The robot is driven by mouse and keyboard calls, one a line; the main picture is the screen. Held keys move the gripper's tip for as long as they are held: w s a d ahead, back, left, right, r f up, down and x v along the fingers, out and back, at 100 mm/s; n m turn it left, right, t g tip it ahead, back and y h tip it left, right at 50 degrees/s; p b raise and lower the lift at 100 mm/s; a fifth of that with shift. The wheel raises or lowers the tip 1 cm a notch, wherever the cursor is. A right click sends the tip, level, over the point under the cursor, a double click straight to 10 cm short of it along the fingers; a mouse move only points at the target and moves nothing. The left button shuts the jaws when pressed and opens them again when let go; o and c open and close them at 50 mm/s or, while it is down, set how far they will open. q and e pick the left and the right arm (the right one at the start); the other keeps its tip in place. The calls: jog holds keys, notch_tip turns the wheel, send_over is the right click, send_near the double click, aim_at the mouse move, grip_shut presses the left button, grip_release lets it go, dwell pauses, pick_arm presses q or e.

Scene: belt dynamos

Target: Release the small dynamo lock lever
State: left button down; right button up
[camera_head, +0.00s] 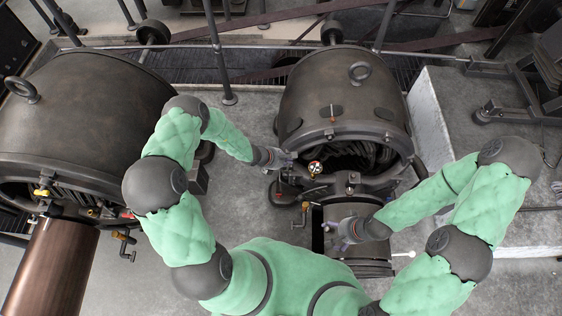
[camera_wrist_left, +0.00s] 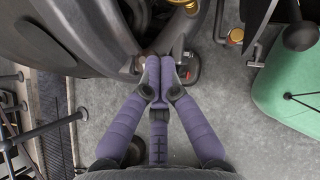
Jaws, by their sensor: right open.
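The small dynamo (camera_head: 325,88) is a dark, rounded machine with a lifting ring, right of centre in the head view. My left gripper (camera_head: 288,158) is at the left side of its front frame. In the left wrist view, its purple fingers (camera_wrist_left: 160,70) converge close to a dark metal part of the dynamo (camera_wrist_left: 95,35). Whether they grip anything is unclear. I cannot tell for certain which part is the lock lever; the fingers may cover it.
A larger dynamo (camera_head: 85,105) with a copper-coloured cylinder (camera_head: 52,265) stands at the left. A pale block (camera_head: 432,125) borders the small dynamo's right side.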

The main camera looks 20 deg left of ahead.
pick_arm(q)
jog(key=shift+w+d+r, duration=0.1)
jog(key=shift+d+r, duration=0.05)
jog(key=shift+r, duration=0.05)
pick_arm(e)
jog(key=shift+r, duration=0.1)
pick_arm(q)
jog(key=shift+r+p, duration=0.6)
jog(key=shift+r, duration=0.05)
pick_arm(e)
jog(key=shift+r, duration=0.4)
pick_arm(q)
jog(key=d+r+p+v, duration=0.1)
jog(key=p+v, duration=0.3)
jog(key=v, duration=0.9)
jog(key=shift+d, duration=0.65)
pick_arm(e)
jog(key=r, duration=0.1)
jog(key=s+r, duration=0.1)
jog(key=r, duration=0.1)
jog(key=s+r, duration=0.1)
jog(key=shift+a+r, duration=0.2)
